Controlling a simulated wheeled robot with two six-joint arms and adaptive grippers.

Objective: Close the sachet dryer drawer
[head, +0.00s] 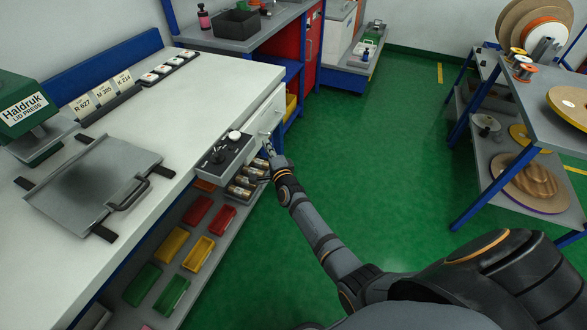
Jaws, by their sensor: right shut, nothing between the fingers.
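An open drawer (234,146) with a grey rim and dark inside juts out from the front edge of the white bench. A white round piece and dark small items lie in it. No label on it is readable. My right gripper (267,146) is shut and empty, just off the drawer's outer far corner. I cannot tell whether it touches the drawer. The arm reaches up from the lower right. My left gripper is not in view.
White closed fronts (268,112) lie beyond the drawer under the bench (185,105). Below it, a shelf holds metal cylinders (243,184) and coloured bins (172,243). A grey plate (90,170) and a green press (22,110) stand on the bench. Green floor (365,165) is clear.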

